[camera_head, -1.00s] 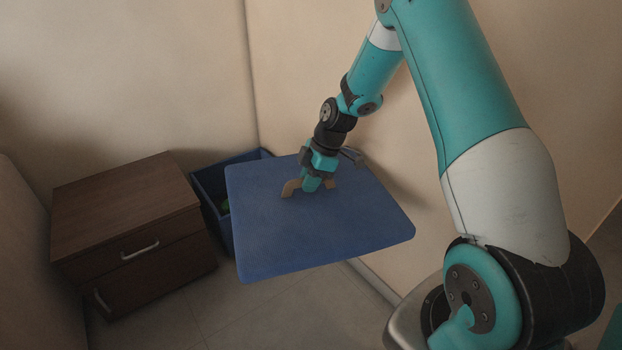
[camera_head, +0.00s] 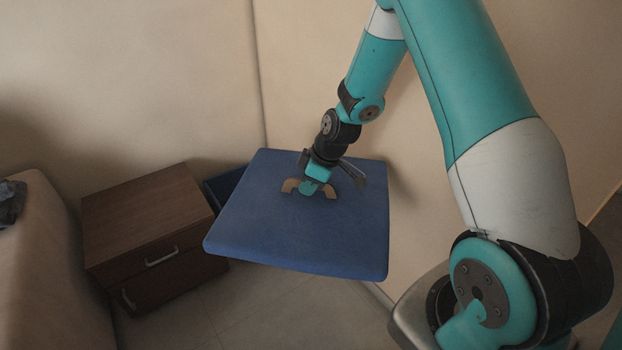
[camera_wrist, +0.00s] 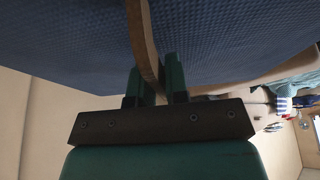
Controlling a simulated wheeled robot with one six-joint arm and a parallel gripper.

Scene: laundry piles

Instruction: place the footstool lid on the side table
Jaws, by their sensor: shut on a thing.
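The footstool lid (camera_head: 290,240) is a flat blue padded square with a tan arched handle (camera_head: 289,185) on its top. My gripper (camera_head: 312,188) is shut on that handle and holds the lid up in the air, slightly tilted. In the wrist view the handle (camera_wrist: 142,40) runs between the two green fingers (camera_wrist: 160,85), with the lid's blue fabric (camera_wrist: 70,45) behind it. The side table (camera_head: 140,210) is a brown wooden cabinet with two drawers and a bare top, left of the lid in the head view.
A blue bin (camera_head: 222,187) stands beside the cabinet, mostly hidden behind the lid. A beige upholstered piece (camera_head: 50,270) with dark cloth (camera_head: 10,203) on it fills the left edge. Walls close off the corner behind. Some tiled floor (camera_head: 250,310) is clear in front.

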